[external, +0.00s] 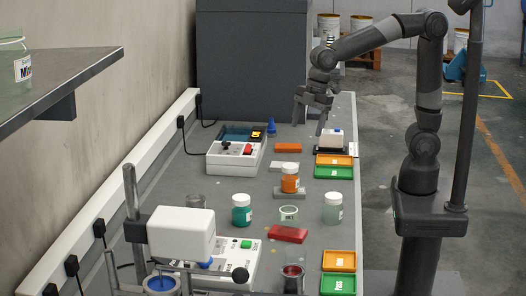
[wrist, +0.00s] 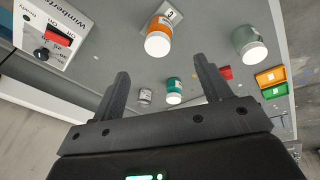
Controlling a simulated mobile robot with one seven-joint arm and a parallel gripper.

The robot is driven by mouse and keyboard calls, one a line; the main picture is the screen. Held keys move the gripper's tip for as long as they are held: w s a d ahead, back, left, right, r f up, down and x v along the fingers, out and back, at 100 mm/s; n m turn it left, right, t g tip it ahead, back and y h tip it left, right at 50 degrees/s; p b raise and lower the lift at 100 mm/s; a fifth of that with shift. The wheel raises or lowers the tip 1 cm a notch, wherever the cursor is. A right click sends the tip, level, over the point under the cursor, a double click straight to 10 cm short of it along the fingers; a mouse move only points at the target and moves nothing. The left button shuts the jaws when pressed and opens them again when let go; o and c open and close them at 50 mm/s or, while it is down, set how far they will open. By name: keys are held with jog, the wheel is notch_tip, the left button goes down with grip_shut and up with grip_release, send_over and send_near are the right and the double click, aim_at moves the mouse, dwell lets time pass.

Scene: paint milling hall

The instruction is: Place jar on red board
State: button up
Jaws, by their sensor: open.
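The red board (external: 288,234) lies flat on the bench, and nothing is seen on it. It also shows in the wrist view (wrist: 226,72). An orange jar (external: 290,184) stands upright on a small grey board; it shows in the wrist view (wrist: 158,40). A teal jar (external: 241,212) stands left of the red board, also in the wrist view (wrist: 174,86). A pale grey-green jar (external: 332,208) stands to the right, also in the wrist view (wrist: 248,44). My gripper (external: 309,127) is open and empty, above the far part of the bench, away from these jars.
A low clear glass pot (external: 289,213) stands between the teal and pale jars. An orange board (external: 288,148) lies farther back. Orange and green trays (external: 334,172) line the right edge. White instruments (external: 232,158) stand at left. A dark shelf (external: 70,75) juts out upper left.

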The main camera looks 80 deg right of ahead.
jog(key=s+d+m+t+h, duration=0.1)
jog(key=s+d+m+t, duration=0.2)
jog(key=s+d+m, duration=0.9)
jog(key=s+d, duration=0.4)
jog(key=d, duration=0.4)
jog(key=shift+r, duration=0.25)
